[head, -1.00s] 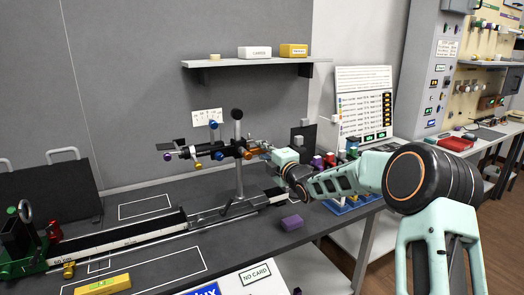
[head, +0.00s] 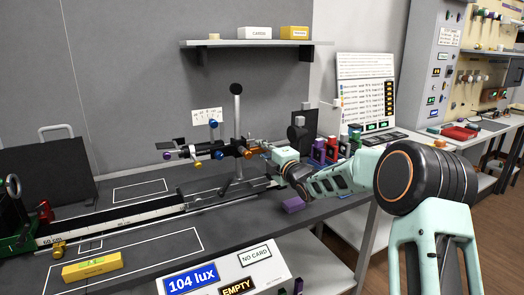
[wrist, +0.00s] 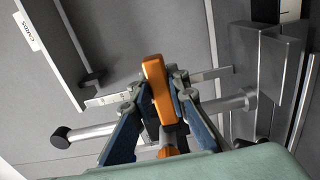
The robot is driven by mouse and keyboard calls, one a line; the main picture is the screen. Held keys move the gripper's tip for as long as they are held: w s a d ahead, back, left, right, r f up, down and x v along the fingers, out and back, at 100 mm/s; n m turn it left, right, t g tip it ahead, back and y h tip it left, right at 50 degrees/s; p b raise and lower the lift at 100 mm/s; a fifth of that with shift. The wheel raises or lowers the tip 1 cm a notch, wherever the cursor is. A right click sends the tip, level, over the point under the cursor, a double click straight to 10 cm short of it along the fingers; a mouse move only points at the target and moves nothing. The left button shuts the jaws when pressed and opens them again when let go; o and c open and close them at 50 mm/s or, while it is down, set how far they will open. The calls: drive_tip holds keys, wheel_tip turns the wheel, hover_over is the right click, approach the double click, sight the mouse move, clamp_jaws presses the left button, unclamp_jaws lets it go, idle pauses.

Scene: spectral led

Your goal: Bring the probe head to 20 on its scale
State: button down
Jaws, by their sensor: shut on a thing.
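The probe head (head: 215,150) is a dark horizontal assembly with blue, orange and purple knobs on a vertical post (head: 237,110). The post stands on the long bench rail (head: 120,222). A small white card with marks (head: 207,115) shows above the head; its marks are too small to read. My gripper (head: 266,151) is at the right end of the head. In the wrist view my gripper (wrist: 160,95) is shut on an orange knob (wrist: 155,75), with a finger on each side. Part of the knob's stem is hidden by the fingers.
A meter box (head: 190,283) at the front reads 104 lux. Several coloured holders (head: 325,150) stand right of the head. A shelf (head: 225,43) hangs above.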

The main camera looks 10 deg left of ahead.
drive_tip(key=shift+f, duration=0.3)
drive_tip(key=c, duration=1.8)
unclamp_jaws()
drive_tip(key=shift+r, duration=0.1)
drive_tip(key=shift+c, duration=0.2)
drive_tip(key=shift+s, duration=0.1)
drive_tip(key=v, duration=1.2)
